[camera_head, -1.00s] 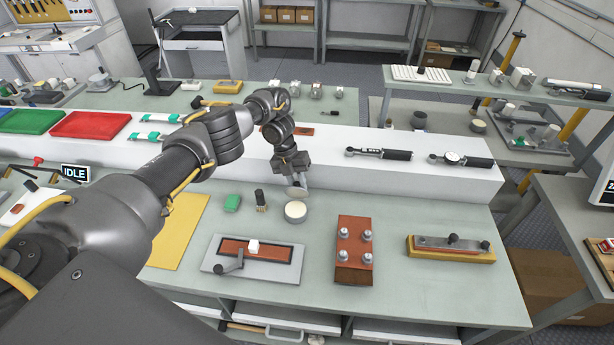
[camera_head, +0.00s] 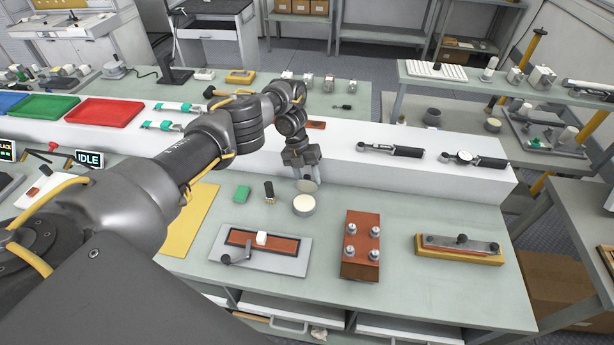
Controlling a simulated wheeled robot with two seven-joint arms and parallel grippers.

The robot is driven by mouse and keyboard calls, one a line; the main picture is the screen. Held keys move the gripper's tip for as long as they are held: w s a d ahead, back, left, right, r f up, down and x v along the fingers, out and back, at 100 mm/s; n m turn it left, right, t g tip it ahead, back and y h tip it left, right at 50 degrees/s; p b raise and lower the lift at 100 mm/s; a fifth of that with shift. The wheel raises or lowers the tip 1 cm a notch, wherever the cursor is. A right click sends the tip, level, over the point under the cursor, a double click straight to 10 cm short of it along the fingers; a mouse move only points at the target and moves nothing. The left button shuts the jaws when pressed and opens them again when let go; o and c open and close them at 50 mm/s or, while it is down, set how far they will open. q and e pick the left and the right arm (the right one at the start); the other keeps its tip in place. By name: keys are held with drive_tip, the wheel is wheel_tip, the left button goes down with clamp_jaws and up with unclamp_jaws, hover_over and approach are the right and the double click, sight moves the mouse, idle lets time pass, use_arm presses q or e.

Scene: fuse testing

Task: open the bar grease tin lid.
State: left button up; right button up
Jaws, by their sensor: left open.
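The grease tin (camera_head: 304,207) is a small round pale tin on the front bench, with a cream-coloured round top face. Its lid (camera_head: 308,186), a grey-beige disc, stands steeply tilted at the tin's far edge. Whether it touches the tin is too small to tell. My left gripper (camera_head: 307,176) points down just above and behind the tin, at the lid. Its fingers are apart, one on each side of the lid's upper part, and partly hide it. My right gripper is not in view.
A green block (camera_head: 242,193) and a small dark brush-like item (camera_head: 269,191) stand left of the tin. A grey plate with a crank (camera_head: 291,263) and a red-brown block with metal posts (camera_head: 360,262) lie in front. A white raised shelf (camera_head: 440,180) runs behind.

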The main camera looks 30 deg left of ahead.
use_arm(q)
drive_tip(key=shift+r, duration=0.1)
drive_tip(key=v, duration=1)
drive_tip(key=shift+r+b, duration=0.3)
drive_tip(key=shift+b, duration=0.1)
drive_tip(key=shift+a, duration=0.2)
